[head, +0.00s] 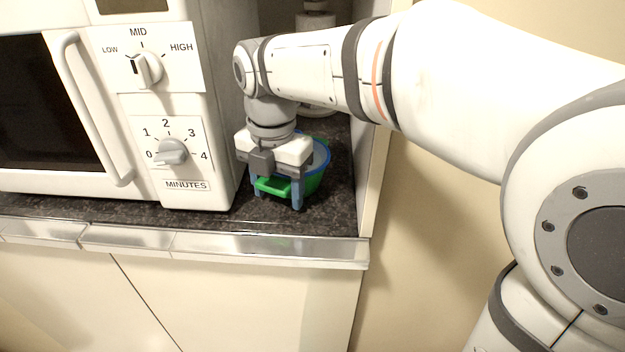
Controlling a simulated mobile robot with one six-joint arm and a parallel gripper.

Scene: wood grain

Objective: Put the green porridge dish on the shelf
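The green porridge dish (315,183) stands on the dark speckled counter, right of the microwave. It is a green bowl with a blue rim and a green tab-like handle (272,186) toward the front. My gripper (277,196) points down over the dish's front left side. Its two blue-grey fingers are wide apart, with the handle between them. Whether they touch the handle is hard to see. My gripper and wrist hide much of the bowl. I cannot make out a separate shelf in this view.
A white microwave (185,95) with two dials and a door handle stands close on the left. A pale side panel (370,150) bounds the nook on the right. A whitish roll-like object (316,28) stands behind. The counter's metallic front edge (270,250) runs below.

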